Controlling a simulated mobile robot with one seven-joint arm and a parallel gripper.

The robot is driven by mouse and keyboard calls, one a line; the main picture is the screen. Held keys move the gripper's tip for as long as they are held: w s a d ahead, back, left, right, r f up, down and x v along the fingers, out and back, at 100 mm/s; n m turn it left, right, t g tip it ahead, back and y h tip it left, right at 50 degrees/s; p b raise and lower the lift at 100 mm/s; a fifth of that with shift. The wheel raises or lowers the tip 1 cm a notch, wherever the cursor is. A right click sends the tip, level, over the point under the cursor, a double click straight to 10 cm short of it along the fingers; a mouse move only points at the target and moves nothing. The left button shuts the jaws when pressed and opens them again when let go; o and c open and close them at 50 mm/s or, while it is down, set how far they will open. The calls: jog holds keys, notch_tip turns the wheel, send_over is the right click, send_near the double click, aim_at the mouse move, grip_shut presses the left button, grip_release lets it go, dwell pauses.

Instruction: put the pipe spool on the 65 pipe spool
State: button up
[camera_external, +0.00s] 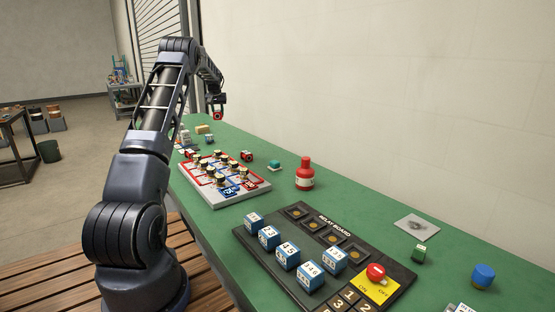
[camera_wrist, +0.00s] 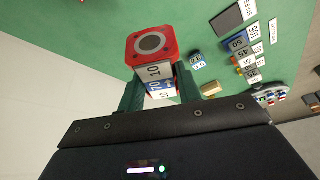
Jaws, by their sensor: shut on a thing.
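My gripper (camera_external: 218,106) is raised above the far part of the green bench. It is shut on a pipe spool (camera_wrist: 152,50) with a red square flange, a dark round centre and white labels reading about 10 and 70. In the wrist view the dark fingers (camera_wrist: 158,88) stand on both sides of the spool. In the external view its red end (camera_external: 218,115) shows below the jaws, clear of the bench. I cannot read which one is the 65 pipe spool.
A loose red-ended piece (camera_external: 246,155) lies behind the tray. A red bottle (camera_external: 305,176) stands to its right. A dark relay board (camera_external: 318,248) with blue blocks fills the near bench. Small blocks (camera_external: 203,130) stand at the far end. A wall runs along the bench.

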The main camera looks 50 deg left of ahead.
jog(key=w+d+r+m+t, duration=0.1)
jog(key=w+d+r+m, duration=0.15)
jog(key=w+d, duration=0.85)
send_over(246, 152)
jog(key=shift+h, duration=0.3)
jog(key=f, duration=2.1)
jog(key=shift+d, duration=0.2)
jog(key=o, duration=1.1)
jog(key=shift+f, duration=0.15)
jog(key=shift+o, duration=0.3)
jog(key=v, duration=1.2)
jog(key=shift+d+r, duration=0.1)
jog(key=shift+r, duration=0.15)
